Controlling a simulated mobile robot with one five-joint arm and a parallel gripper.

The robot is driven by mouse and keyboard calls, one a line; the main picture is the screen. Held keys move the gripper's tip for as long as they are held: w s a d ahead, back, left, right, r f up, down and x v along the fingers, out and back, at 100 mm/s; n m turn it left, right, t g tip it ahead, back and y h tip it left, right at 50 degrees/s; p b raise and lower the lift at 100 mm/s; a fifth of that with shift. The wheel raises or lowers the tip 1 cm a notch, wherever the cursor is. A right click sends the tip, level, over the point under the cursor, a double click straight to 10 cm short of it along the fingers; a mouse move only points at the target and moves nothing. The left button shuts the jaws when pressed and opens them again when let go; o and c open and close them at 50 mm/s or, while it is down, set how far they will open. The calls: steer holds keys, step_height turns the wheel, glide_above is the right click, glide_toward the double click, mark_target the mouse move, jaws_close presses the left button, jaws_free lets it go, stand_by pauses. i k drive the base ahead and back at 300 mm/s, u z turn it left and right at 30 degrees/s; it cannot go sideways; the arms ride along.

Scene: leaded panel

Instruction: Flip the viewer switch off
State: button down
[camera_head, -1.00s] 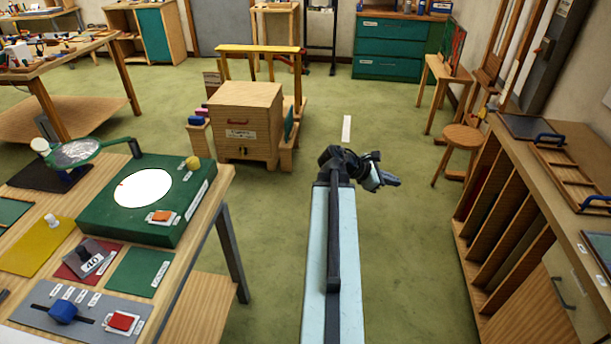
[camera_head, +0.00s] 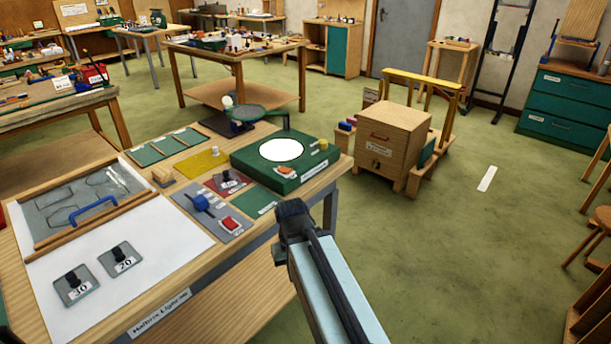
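The viewer is a green box (camera_head: 306,177) with a bright white round window (camera_head: 281,149), on the near right end of the wooden bench. An orange switch (camera_head: 286,170) on a small white plate sits on its top, in front of the window. A yellow knob (camera_head: 323,144) is at its right corner. My arm reaches up from the bottom, and its dark end with my gripper (camera_head: 293,214) is in front of the bench's right edge, nearer than the viewer and apart from it. The fingers cannot be made out.
A grey panel beside the viewer holds a blue slider knob (camera_head: 201,202) and a red switch (camera_head: 229,223). A magnifier (camera_head: 247,113) stands behind the viewer. A wooden cabinet (camera_head: 393,138) stands right; open floor lies beyond.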

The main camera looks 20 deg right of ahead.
mark_target(284, 170)
steer(key=u, duration=3.2)
steer(key=i, duration=0.55)
steer(key=z, duration=2.7)
